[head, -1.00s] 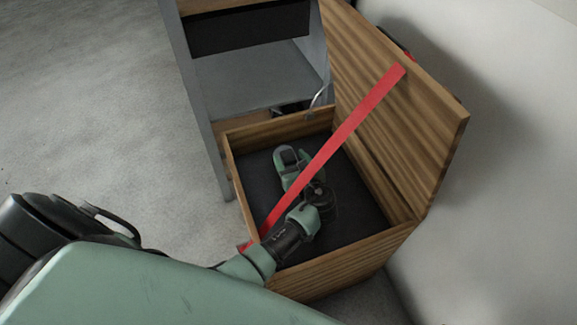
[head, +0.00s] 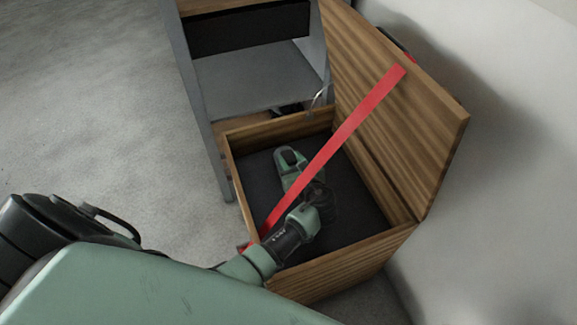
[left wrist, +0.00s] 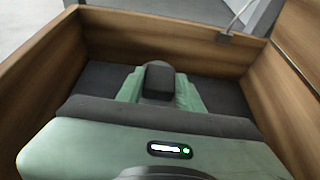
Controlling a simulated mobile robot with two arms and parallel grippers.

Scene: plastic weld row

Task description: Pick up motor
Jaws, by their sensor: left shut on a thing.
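My left gripper (head: 289,161) is down inside the wooden box, near the box's dark floor. In the left wrist view, its green fingers (left wrist: 187,95) stand on both sides of a dark, rounded block (left wrist: 158,80). I take this block to be the motor. The gripper is shut on it. Most of the motor is hidden by the fingers and the wrist, and in the head view it cannot be made out clearly against the dark floor. My right gripper is not in view.
The wooden box (head: 345,262) has its lid (head: 425,140) raised on the right. A red strap (head: 345,133) runs from the lid across the opening, above my gripper. A grey shelf unit (head: 250,84) stands behind the box. A pale wall (head: 510,190) is at the right. Open floor (head: 90,110) lies left.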

